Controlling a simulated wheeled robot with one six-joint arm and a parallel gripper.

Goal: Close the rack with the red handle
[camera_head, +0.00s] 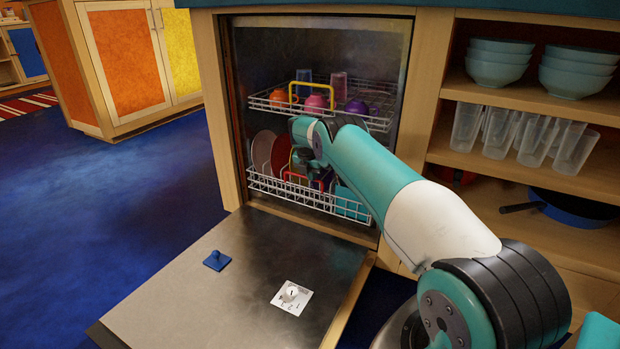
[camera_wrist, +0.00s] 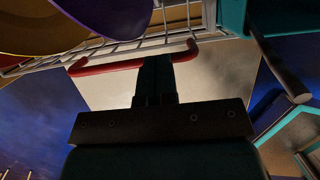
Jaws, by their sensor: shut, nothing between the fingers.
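The lower rack (camera_head: 272,187) is a white wire basket low in the open dishwasher, holding plates and other dishes. Its red handle (camera_head: 290,176) shows partly at the rack's front, behind my arm. In the wrist view the red handle (camera_wrist: 105,67) runs across the upper part, with white rack wires above it. My gripper (camera_wrist: 157,62) is shut and empty, its fingertips at the middle of the handle; I cannot tell if they touch it. In the head view my gripper (camera_head: 312,168) is small and dark in front of the lower rack, partly hidden by my arm.
The upper rack (camera_head: 264,103) has a yellow handle (camera_head: 311,86) and holds cups. Shelves with bowls (camera_head: 497,65) and glasses (camera_head: 515,130) stand right. Blue floor is clear at left.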

